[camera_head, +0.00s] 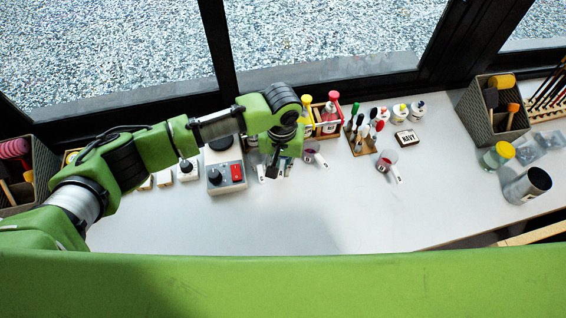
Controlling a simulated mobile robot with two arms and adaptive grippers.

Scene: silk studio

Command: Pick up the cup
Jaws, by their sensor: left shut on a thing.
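My left gripper (275,171) is over the middle-left of the white table, pointing down, just right of the grey control box. It is shut on a small pale cup, mostly hidden by the fingers; only light bits show around them. I cannot tell whether it is clear of the table. A second small cup (311,152) with reddish contents and a pale handle stands close to its right. A third such cup (386,158) stands further right. My right gripper is not in view.
A grey control box (226,178) with a black knob and red switch stands just left of the gripper. Behind are a wooden bottle caddy (318,131), a rack of droppers (361,143) and a NAVY block (406,138). The front middle of the table (330,220) is clear.

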